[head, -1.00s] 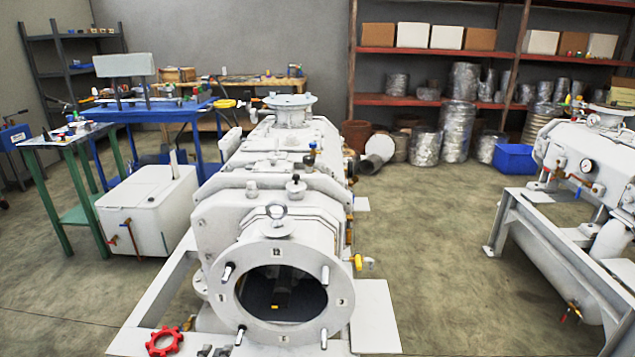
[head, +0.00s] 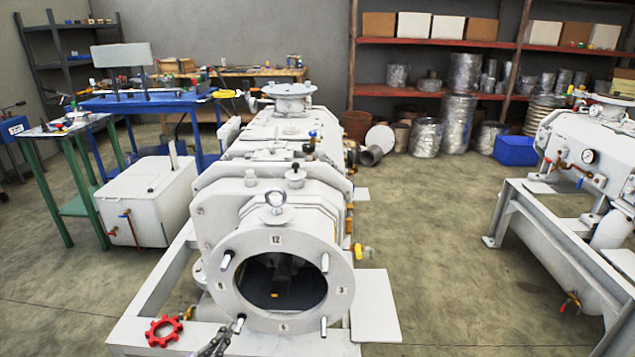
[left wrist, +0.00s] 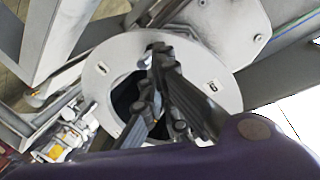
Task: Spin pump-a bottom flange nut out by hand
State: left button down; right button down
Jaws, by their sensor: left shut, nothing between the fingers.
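The pump's round white end flange (head: 341,290) faces me, with a dark round opening, number labels and several studs sticking out. The bottom label (head: 283,327) sits under the opening, and a lower-left stud (head: 239,323) is beside it. I cannot make out a separate nut at the bottom. My left gripper (head: 222,337) comes in at the lower edge, just left of and below the lower-left stud. In the left wrist view its dark fingers (left wrist: 157,50) are shut and empty in front of the flange ring (left wrist: 222,75), hiding part of it. My right gripper is not in view.
A red handwheel (head: 164,331) is left of my gripper, by the white frame (head: 150,300). A yellow-handled valve (head: 362,252) sticks out at the flange's right. A white box tank (head: 148,200) stands left. A second pump (head: 585,150) is right, with clear floor between.

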aim_at(239, 313)
pick_arm(q)
jog(key=w, duration=0.4)
jog(key=shift+w, duration=0.15)
jog(key=shift+w+d, duration=0.1)
jog(key=shift+w, duration=0.4)
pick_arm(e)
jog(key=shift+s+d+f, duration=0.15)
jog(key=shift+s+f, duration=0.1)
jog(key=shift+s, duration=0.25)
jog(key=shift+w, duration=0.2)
pick_arm(q)
jog(key=shift+d+f+b, duration=0.1)
jog(key=shift+f+b, duration=0.1)
jog(key=shift+b, duration=0.1)
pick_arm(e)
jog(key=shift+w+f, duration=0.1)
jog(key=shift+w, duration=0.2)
pick_arm(q)
jog(key=shift+d+f, duration=0.1)
jog(key=shift+f, duration=0.05)
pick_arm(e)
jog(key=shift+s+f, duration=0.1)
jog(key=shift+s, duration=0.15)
pick_arm(q)
jog(key=shift+d+f, duration=0.1)
jog(key=shift+f, duration=0.05)
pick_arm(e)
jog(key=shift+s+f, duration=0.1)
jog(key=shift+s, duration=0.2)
